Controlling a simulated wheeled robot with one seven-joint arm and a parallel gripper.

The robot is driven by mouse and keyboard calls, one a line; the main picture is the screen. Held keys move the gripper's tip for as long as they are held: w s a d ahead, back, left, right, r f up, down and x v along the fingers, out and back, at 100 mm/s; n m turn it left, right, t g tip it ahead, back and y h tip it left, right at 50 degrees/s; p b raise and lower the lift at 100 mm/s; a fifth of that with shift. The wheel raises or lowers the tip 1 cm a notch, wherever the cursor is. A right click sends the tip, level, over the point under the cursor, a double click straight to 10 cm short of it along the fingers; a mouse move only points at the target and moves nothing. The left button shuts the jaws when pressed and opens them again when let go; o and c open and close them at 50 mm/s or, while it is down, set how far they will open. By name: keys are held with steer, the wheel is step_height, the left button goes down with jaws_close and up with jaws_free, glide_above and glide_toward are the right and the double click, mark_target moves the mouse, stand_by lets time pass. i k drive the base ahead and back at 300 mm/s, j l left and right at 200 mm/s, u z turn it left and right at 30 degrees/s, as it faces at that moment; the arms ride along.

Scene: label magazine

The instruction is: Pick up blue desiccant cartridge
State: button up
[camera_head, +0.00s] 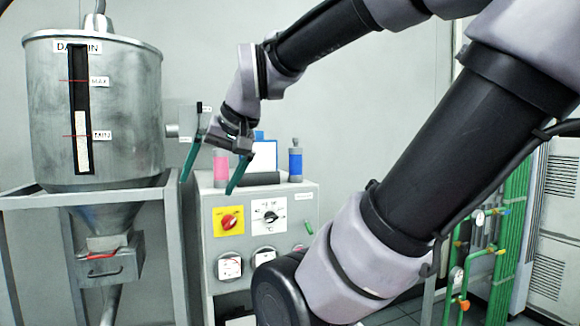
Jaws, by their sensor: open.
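A slim blue cartridge (295,162) with a dark band and a small cap stands upright at the right end of the top of a grey control cabinet (310,205). A pink cylinder (221,172) stands on the left part of the same top, seen between my gripper's fingers. My gripper (207,187) has its two teal fingers spread wide and points down. It is left of the blue cartridge and apart from it. It appears empty. Its depth relative to the pink cylinder is hard to tell.
A blue-edged white panel (264,155) and a dark cylinder lying flat (262,178) are between the gripper and the blue cartridge. A metal hopper (125,120) on a frame stands left. Green pipes (513,220) are at right.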

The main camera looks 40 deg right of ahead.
mark_target(295, 152)
steer(key=z, duration=1.05)
